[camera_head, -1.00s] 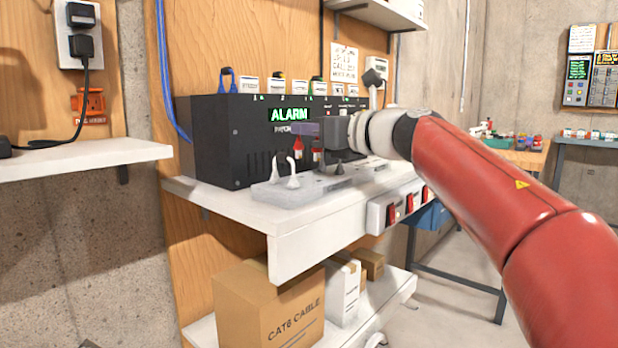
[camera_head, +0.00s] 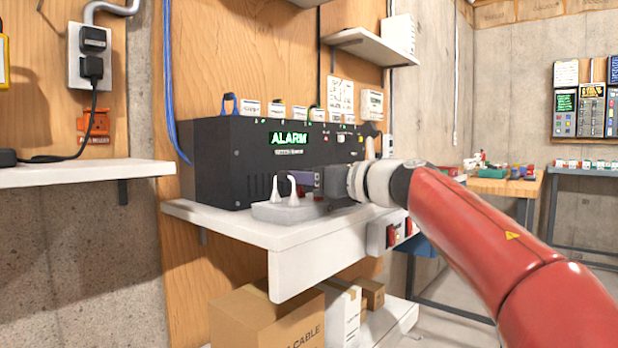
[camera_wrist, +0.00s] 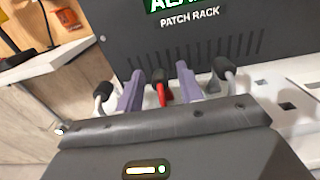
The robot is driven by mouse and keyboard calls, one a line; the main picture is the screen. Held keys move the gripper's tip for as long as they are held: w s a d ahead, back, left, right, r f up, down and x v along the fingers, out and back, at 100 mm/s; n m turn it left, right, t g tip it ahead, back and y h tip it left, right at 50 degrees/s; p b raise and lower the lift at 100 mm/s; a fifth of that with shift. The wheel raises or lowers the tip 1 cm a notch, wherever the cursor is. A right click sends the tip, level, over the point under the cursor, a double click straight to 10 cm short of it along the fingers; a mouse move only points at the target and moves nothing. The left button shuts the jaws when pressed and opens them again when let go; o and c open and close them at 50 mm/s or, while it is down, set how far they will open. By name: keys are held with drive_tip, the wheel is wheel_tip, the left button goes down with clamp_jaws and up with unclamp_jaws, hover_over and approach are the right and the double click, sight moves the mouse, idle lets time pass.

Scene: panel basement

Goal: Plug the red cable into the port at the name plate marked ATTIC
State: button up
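The red cable's plug (camera_wrist: 161,94), red with a black end, stands between my fingers in the wrist view; in the head view I cannot make it out behind my gripper. My gripper (camera_head: 303,182) is low over the grey tray (camera_head: 268,213), in front of the rack. Its two purple fingers (camera_wrist: 160,88) are spread, with gaps on both sides of the red plug. The black patch rack (camera_head: 215,165) shows a green ALARM display. White name plates (camera_head: 276,109) line its top; their words are too small to read, so I cannot tell which says ATTIC.
Two white plugs (camera_head: 277,190) stand in the tray left of my gripper. The tray lies on a white shelf (camera_head: 235,228). Blue cable (camera_head: 171,90) hangs left of the rack. Red switches (camera_head: 391,236) sit below the shelf, and cardboard boxes (camera_head: 260,318) stand lower down.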

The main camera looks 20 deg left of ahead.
drive_tip(key=shift+f+b, duration=0.25)
drive_tip(key=shift+b, duration=0.1)
drive_tip(key=b+v, duration=0.1)
drive_tip(key=v, duration=0.7)
drive_tip(key=shift+w, duration=0.25)
drive_tip(key=shift+d+r, duration=0.1)
drive_tip(key=shift+r, duration=0.05)
